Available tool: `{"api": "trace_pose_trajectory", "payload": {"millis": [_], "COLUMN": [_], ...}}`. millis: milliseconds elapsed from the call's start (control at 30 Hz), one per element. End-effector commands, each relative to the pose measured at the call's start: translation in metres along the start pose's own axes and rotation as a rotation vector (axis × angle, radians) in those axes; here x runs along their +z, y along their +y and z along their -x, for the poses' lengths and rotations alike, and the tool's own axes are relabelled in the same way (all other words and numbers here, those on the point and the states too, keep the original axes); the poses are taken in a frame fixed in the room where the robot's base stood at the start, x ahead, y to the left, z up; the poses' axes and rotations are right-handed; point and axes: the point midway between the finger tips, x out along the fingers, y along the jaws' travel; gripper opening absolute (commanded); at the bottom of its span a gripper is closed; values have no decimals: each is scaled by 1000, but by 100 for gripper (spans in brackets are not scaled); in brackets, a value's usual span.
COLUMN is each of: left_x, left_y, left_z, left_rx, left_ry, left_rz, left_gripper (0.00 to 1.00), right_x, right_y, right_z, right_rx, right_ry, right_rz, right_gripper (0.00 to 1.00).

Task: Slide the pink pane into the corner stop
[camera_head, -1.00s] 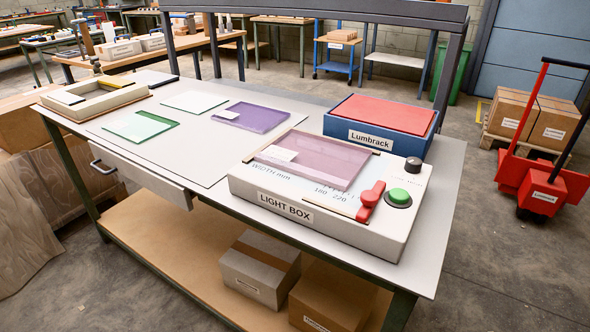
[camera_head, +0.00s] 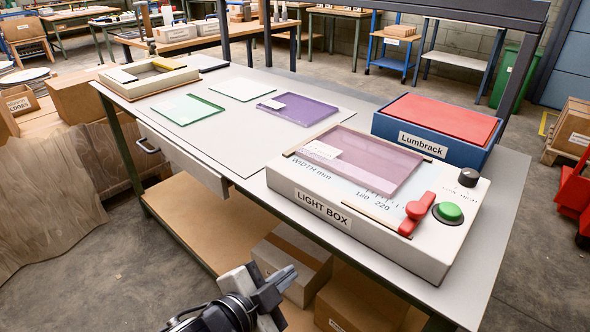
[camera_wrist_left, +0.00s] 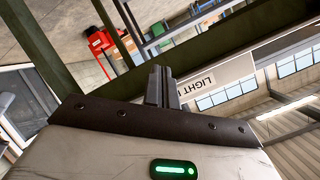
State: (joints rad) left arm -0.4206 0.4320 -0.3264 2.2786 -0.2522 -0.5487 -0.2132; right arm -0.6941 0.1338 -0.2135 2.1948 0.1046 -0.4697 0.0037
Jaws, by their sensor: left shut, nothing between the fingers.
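The pink pane (camera_head: 375,165) lies flat on top of the white light box (camera_head: 300,204), with a pale label at its left corner. Thin brown strips (camera_head: 385,218) border parts of the light box's top; I cannot tell which part is the corner stop. My left gripper (camera_head: 276,285) is low in front of the table edge, below the light box and apart from the pane. Its fingers are shut and empty; they also show in the left wrist view (camera_wrist_left: 161,86), with the light box's sign behind. My right gripper is out of view.
A red lever (camera_head: 416,212) and green button (camera_head: 449,212) stand on the light box's right end. A blue Lumbrack box (camera_head: 430,143) with a red top stands behind it. Purple (camera_head: 297,110) and green (camera_head: 187,110) panes lie on the table.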

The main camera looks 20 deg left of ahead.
Motion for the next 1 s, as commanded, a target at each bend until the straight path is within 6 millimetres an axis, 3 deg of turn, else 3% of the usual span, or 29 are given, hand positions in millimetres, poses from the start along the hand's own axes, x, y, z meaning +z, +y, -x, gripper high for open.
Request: {"api": "trace_pose_trajectory", "payload": {"millis": [33, 100, 200, 300, 467, 867, 1000], "left_x": [-15, -34, -55, -66, -73, -91, -82], "left_y": [-26, -55, -84, -99, -107, -126, -141], "left_z": [-5, -5, -1, 1, -13, -92, -106], "left_rx": [-65, -155, -262, -320, -333, -330, -328], "left_ry": [48, 83, 105, 109, 107, 107, 105], "left_rz": [-216, -461, -705, -819, -839, -833, -835], "left_gripper": [0, 0, 0, 0, 0, 0, 0], "right_x": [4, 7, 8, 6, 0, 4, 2], "right_y": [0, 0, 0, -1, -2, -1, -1], "right_z": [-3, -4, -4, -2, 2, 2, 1], "right_rx": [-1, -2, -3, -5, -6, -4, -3], "right_ry": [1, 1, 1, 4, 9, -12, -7], "right_rz": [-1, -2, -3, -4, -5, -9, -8], "right_gripper": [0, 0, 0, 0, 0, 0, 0]}}
